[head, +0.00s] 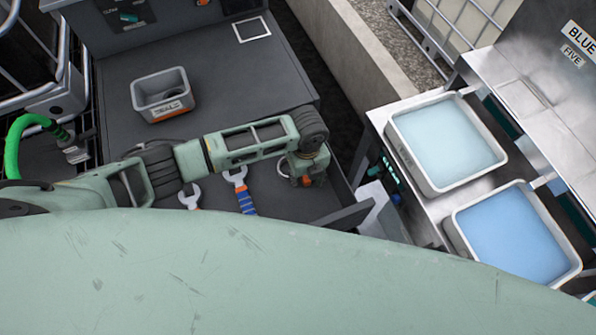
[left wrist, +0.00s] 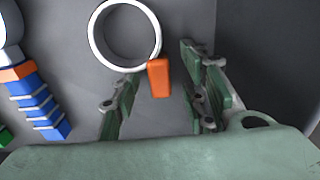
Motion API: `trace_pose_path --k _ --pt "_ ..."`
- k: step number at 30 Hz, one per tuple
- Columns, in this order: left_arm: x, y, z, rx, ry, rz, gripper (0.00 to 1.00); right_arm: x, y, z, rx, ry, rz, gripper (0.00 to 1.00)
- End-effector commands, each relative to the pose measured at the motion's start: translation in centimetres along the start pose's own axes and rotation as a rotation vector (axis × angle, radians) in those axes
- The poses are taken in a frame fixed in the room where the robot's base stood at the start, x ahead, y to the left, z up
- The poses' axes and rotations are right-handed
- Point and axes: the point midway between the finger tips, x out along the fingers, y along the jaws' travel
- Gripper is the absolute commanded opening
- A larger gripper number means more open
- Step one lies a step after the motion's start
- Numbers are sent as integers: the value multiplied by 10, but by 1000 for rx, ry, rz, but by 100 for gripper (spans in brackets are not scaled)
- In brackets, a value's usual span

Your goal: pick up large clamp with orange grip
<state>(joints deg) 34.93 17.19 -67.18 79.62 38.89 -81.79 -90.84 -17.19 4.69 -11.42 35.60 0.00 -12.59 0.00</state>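The clamp is a white ring with a short orange grip, lying on the dark grey worktop. In the left wrist view the clamp's ring (left wrist: 93,38) is at the top and its orange grip (left wrist: 158,78) points down between my fingers. My left gripper (left wrist: 162,68) is open around the grip, with gaps on both sides. In the head view the left gripper (head: 312,172) hangs over the clamp (head: 283,168) and partly hides it. My right gripper is not in view.
A wrench with a blue and orange handle (head: 245,201) lies left of the clamp; another wrench (head: 190,198) is partly hidden. A grey tote (head: 150,88) stands farther back on the worktop (head: 240,80). Two basins of bluish liquid, one paler (head: 398,147), stand at right.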

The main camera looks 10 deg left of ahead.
Motion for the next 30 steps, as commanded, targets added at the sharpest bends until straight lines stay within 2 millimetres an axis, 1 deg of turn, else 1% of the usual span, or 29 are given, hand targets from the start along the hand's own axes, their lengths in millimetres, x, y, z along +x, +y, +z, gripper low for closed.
trace_pose_path --k 1,2,12,14,24,26,29,30 --pt "0 0 0 0 0 0 37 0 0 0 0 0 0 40" --pt "0 0 0 0 0 0 34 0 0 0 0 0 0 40" --pt "0 0 0 0 0 0 5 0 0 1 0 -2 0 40" --pt "0 0 0 -1 0 0 0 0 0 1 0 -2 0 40" --pt "-3 0 1 0 -1 -1 0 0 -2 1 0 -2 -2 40" --pt "-8 0 1 0 -1 -2 0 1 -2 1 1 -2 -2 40" --pt "-23 0 2 0 -3 -3 0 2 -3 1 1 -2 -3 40" --pt "-31 -1 2 1 -3 -5 0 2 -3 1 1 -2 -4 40"
